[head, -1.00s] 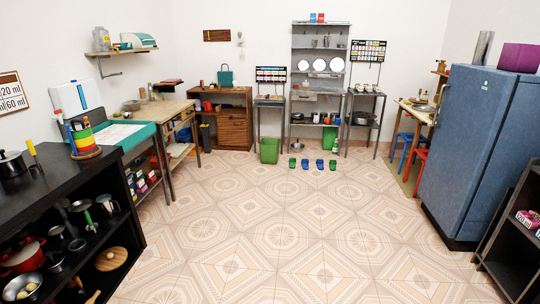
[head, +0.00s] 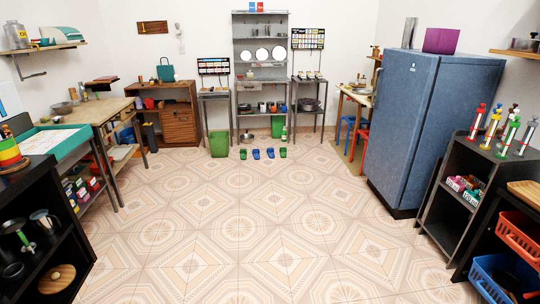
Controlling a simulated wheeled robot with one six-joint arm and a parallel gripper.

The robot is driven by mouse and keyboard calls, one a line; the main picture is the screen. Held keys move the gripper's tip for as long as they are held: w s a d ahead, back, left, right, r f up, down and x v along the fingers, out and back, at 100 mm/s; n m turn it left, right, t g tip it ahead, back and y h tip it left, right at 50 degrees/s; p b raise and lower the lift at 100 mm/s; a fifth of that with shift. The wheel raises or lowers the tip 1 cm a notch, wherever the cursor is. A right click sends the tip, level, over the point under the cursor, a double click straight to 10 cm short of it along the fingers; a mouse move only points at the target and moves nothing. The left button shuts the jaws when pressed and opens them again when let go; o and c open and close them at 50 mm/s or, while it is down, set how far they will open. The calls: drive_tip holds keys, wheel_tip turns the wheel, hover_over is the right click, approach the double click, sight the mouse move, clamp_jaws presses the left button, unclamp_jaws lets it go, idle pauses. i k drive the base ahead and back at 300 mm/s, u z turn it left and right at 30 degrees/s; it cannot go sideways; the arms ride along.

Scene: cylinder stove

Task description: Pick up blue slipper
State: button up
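Two blue slippers stand side by side on the tiled floor at the back of the room, in front of the grey shelf. The left blue slipper (head: 256,154) and the right blue slipper (head: 270,153) are small and far off in the head view. A green slipper stands on each side of them, one at left (head: 243,154) and one at right (head: 282,153). My gripper is not in view.
The patterned floor (head: 240,220) between me and the slippers is clear. A green bin (head: 219,144) stands left of them. The blue fridge (head: 430,125) and dark shelves (head: 455,190) stand at right. A black shelf (head: 60,225) and a table (head: 105,108) line the left.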

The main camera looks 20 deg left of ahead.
sight(271, 151)
drive_tip(key=u, duration=0.15)
drive_tip(key=i, duration=1.65)
drive_tip(key=u, duration=0.35)
drive_tip(key=i, duration=2.1)
drive_tip(key=u, duration=0.55)
drive_tip(key=i, duration=2.05)
drive_tip(key=u, duration=0.35)
drive_tip(key=i, duration=2.05)
drive_tip(key=u, duration=0.1)
